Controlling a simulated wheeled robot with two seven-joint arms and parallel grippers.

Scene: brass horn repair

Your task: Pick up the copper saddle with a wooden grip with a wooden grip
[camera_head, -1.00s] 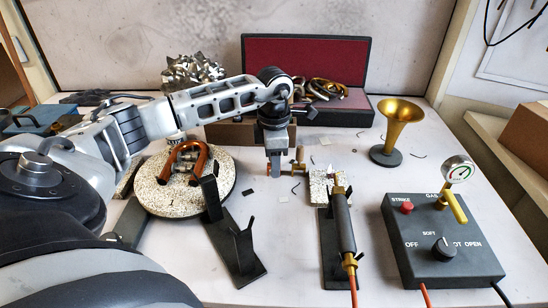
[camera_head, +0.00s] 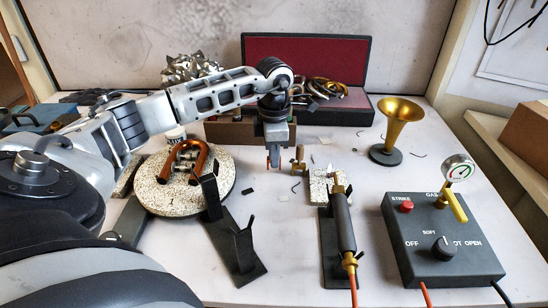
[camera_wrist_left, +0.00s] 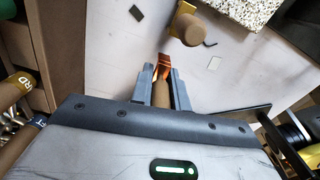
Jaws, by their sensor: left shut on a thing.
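My left gripper (camera_head: 273,158) is above the middle of the table in the head view. In the left wrist view its two fingers (camera_wrist_left: 161,92) are shut on the wooden grip of the copper saddle (camera_wrist_left: 161,97). The saddle's orange copper end (camera_wrist_left: 164,66) sticks out past the fingertips. In the head view the saddle is mostly hidden by the gripper. A brass piece with a wooden grip (camera_head: 299,160) stands just right of the gripper, and it also shows in the left wrist view (camera_wrist_left: 187,27). My right gripper is not in view.
A round speckled board (camera_head: 225,192) with a bent copper tube (camera_head: 201,158) lies left. A torch (camera_head: 345,222) rests on a black stand in front. A brass horn bell (camera_head: 398,125) and a control box (camera_head: 440,262) are right. An open red-lined case (camera_head: 310,62) is behind.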

